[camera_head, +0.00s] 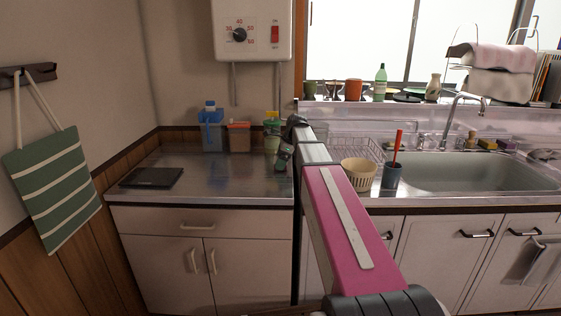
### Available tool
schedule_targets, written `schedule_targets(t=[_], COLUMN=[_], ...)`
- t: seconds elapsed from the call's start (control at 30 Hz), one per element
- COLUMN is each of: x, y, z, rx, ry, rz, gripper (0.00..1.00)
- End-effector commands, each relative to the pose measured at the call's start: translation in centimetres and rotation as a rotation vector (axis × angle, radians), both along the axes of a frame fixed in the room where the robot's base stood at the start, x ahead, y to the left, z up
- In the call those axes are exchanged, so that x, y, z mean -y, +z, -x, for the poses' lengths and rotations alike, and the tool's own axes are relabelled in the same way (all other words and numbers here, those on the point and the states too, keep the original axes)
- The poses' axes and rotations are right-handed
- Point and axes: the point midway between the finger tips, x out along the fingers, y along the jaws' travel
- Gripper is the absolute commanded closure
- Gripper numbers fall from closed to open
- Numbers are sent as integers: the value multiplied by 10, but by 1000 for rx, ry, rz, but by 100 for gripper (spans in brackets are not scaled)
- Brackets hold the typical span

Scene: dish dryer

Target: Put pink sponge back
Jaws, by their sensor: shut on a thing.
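My pink arm reaches forward from the lower right to the counter beside the dish rack. My gripper (284,158) hangs at its far end, small and dark, low over the right part of the steel counter (215,180). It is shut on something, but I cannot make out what. I cannot pick out the pink sponge anywhere; the arm and gripper may hide it. A yellowish sponge-like block (487,144) lies on the ledge behind the sink (470,172), right of the tap.
A blue container (211,133), an orange-brown container (238,138) and a yellow-capped bottle (271,125) stand near the back wall. A black slab (151,178) lies left; mid-counter is free.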

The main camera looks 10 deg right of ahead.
Motion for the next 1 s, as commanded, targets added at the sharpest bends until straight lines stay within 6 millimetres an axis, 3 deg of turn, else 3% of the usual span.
schedule_targets(t=[0.03,0.07,0.47,1.0], x=[0,0,3,38], y=[-1,-1,8,94], z=[0,0,0,7], rx=[0,0,2,1], ry=[0,0,-1,-1], rz=[0,0,0,0], gripper=[7,0,0,0])
